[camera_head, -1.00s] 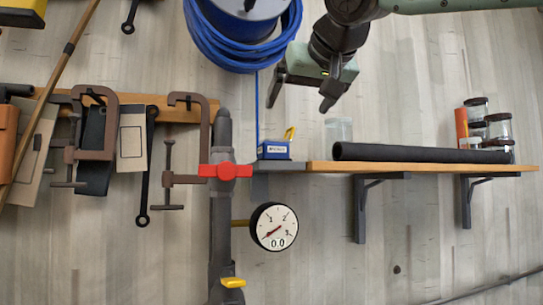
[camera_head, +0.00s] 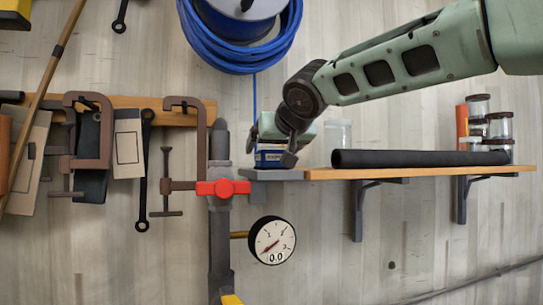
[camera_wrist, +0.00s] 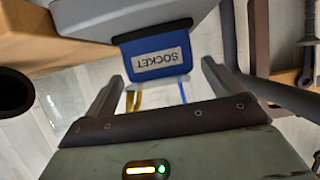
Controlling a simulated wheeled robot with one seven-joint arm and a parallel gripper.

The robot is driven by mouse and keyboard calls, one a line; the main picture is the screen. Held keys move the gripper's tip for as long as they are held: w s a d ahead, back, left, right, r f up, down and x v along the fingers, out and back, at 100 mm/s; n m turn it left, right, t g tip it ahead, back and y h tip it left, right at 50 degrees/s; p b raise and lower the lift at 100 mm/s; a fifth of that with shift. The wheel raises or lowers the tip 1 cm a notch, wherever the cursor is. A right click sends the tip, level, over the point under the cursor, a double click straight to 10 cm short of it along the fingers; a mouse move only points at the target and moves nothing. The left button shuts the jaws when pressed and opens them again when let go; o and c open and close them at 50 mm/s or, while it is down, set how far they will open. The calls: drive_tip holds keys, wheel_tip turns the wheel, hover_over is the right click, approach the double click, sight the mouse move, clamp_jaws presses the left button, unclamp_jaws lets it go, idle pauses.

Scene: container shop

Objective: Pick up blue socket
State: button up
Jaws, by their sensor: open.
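The blue socket (camera_head: 271,158) sits at the left end of the wall shelf, on the grey end piece. In the wrist view the blue socket (camera_wrist: 150,50) shows its label "SOCKET" upside down, with a yellow part hanging into view below it. My gripper (camera_head: 271,148) is over the socket from above and partly hides it in the head view. In the wrist view my gripper (camera_wrist: 161,75) is open, with one finger to either side of the socket and visible gaps. I cannot tell how far the fingertips reach past it.
The wooden shelf (camera_head: 440,173) carries a black tube (camera_head: 410,158) and several jars (camera_head: 498,125) to the right. A grey pipe with a red valve handle (camera_head: 223,188) stands close left of the socket. A pressure gauge (camera_head: 272,240) is below. A blue hose coil (camera_head: 240,50) hangs above.

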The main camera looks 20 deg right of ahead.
drive_tip(key=shift+w+f, duration=0.15)
drive_tip(key=shift+w, duration=0.1)
drive_tip(key=c, duration=1.8)
drive_tip(key=shift+r, duration=0.2)
clamp_jaws()
drive_tip(key=shift+r, duration=0.15)
